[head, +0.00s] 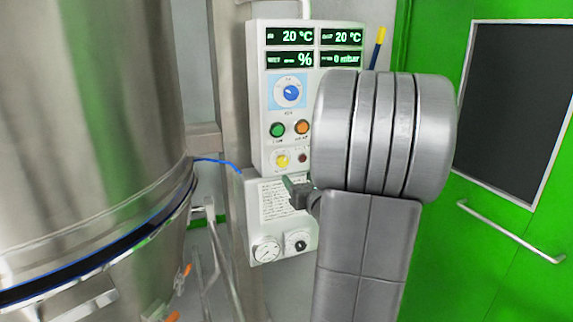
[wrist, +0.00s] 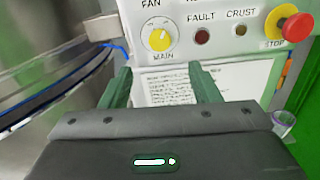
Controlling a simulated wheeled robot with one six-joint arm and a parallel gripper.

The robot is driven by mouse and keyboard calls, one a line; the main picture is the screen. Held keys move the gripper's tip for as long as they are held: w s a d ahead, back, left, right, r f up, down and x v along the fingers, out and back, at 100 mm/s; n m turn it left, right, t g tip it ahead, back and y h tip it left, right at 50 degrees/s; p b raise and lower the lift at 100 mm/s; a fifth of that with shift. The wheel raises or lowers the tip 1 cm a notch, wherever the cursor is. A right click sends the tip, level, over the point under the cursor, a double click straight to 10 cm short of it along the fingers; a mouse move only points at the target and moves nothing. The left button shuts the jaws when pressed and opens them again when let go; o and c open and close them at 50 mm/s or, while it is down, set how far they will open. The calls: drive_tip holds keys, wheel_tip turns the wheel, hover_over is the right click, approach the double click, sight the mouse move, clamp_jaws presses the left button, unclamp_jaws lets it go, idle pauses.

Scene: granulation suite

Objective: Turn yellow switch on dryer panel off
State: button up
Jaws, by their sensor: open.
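The yellow switch (head: 281,160) is a round knob low on the white dryer panel (head: 257,120). In the wrist view the yellow switch (wrist: 159,39) sits above the word MAIN, with a light pointer mark on its face tilted to the upper right. My gripper (head: 290,184) is just below the knob in the head view, partly hidden by my arm. In the wrist view my gripper (wrist: 163,80) has its two green fingers spread wide and empty. The knob shows above and between the fingertips, slightly left of their middle, and they are apart from it.
A red stop button (wrist: 297,27) juts out to the right, with FAULT (wrist: 202,36) and CRUST (wrist: 240,29) lamps between. A blue dial (head: 291,93) and green (head: 277,130) and orange (head: 301,127) buttons are above. A large steel vessel (head: 90,110) stands left.

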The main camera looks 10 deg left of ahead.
sight(283, 163)
drive_tip(key=p+x, duration=0.1)
drive_tip(key=x, duration=1)
drive_tip(key=shift+w+a+f, duration=0.1)
drive_tip(key=shift+w+a, duration=0.05)
drive_tip(key=shift+c, duration=0.5)
drive_tip(key=c, duration=0.9)
